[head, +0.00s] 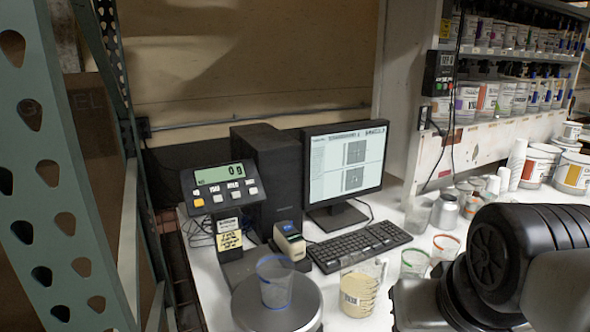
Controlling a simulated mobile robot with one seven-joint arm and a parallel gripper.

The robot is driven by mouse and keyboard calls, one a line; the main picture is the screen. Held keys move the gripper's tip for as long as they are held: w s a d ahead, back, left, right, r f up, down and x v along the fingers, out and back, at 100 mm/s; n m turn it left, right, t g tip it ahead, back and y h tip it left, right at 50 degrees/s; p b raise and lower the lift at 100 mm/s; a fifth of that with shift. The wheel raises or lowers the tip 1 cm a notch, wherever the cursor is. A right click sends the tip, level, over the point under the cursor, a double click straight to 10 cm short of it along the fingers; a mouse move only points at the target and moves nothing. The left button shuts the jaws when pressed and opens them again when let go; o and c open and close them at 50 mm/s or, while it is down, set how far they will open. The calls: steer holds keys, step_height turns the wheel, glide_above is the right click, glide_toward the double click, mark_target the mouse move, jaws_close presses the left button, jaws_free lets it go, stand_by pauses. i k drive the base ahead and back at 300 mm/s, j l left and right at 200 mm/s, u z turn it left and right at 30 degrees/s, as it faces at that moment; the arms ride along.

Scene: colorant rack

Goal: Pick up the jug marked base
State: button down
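My arm fills the lower right of the head view, to the right of the jug, with dark rounded links and a grey part near the bottom edge. The fingers of my gripper do not show. Nothing visible is touching the jug.
A clear cup with a blue rim (274,283) stands on the round scale (250,305), left of the jug. Cups with green (414,262) and orange (445,247) rims stand to its right. The keyboard (358,246) and monitor (343,165) are behind.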

mark_target(363, 274)
steer(key=i+l, duration=0.15)
steer(key=l, duration=0.2)
steer(key=i+l, duration=0.15)
steer(key=l, duration=0.15)
steer(key=i+l, duration=0.15)
steer(key=l, duration=0.2)
steer(key=i+l, duration=0.15)
steer(key=l, duration=0.15)
steer(key=i+l, duration=0.15)
steer(key=l, duration=0.2)
